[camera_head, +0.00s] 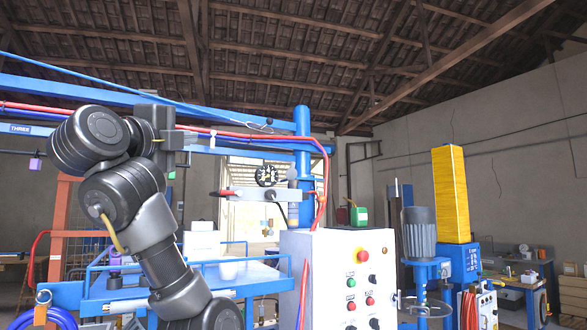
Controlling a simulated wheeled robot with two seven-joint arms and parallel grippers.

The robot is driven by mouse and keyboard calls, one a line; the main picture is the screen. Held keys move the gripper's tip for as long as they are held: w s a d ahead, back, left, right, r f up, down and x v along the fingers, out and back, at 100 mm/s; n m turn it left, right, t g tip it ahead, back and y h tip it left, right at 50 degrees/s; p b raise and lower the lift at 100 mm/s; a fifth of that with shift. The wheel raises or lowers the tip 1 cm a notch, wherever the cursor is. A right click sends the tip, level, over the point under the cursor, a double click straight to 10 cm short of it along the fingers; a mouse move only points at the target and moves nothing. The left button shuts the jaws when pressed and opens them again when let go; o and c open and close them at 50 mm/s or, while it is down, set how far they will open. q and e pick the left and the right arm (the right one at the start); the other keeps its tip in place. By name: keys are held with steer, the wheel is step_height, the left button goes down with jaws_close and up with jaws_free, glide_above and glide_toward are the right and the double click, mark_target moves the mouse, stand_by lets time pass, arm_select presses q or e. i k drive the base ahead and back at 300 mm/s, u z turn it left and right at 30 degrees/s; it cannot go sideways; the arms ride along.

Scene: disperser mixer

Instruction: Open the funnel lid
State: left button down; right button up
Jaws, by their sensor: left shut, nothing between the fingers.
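My left arm rises from the bottom of the head view, and its left gripper (187,139) is raised left of the middle, in front of the blue overhead beam (250,119). The gripper is shut, with nothing seen between its fingers. I cannot make out a funnel or its lid for certain. My arm hides part of the platform. My right gripper is not in view.
A white control cabinet (322,256) with buttons stands right of the platform. Red hoses and a blue post (302,150) rise behind it. A grey motor (419,232) and a yellow column (454,195) stand further right. The space above the cabinet's right side is fairly open.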

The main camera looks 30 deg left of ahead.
mark_target(291, 174)
steer(key=i, duration=1.45)
